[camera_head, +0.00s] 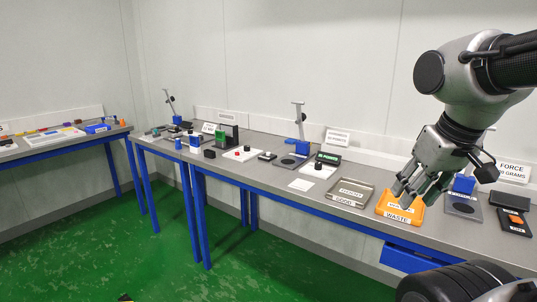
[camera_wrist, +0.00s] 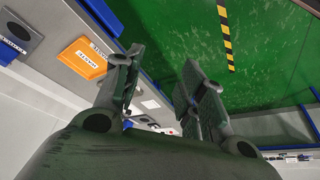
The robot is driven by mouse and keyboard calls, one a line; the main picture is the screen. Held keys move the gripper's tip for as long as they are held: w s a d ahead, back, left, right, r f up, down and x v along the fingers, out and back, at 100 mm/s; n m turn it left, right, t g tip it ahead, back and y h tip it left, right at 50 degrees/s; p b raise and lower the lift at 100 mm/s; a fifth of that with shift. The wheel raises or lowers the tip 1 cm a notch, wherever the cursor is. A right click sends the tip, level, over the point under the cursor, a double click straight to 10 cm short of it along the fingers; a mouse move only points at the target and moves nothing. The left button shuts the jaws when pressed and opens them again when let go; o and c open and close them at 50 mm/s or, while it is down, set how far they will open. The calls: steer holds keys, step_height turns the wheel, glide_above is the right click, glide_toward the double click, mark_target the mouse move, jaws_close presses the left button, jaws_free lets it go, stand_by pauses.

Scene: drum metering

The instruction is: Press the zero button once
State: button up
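My gripper (camera_head: 414,190) hangs above the orange tray (camera_head: 392,214) marked WASTE, at the right of the long bench. Its fingers are spread apart with nothing between them; they also show in the wrist view (camera_wrist: 160,85). No button is readable as zero. Candidates are a black unit (camera_head: 515,226) with an orange spot at the far right, a white plate (camera_head: 232,155) with a red and a black knob, and a white plate (camera_head: 312,172) with a black knob. My gripper touches none of these.
A metal tray (camera_head: 350,194) marked GOOD stands left of the orange tray. A blue stand (camera_head: 464,184) is partly behind my arm. Further stands and small devices line the bench (camera_head: 285,188). Another bench (camera_head: 60,144) stands at left.

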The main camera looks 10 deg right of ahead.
jaws_close()
stand_by(1.4)
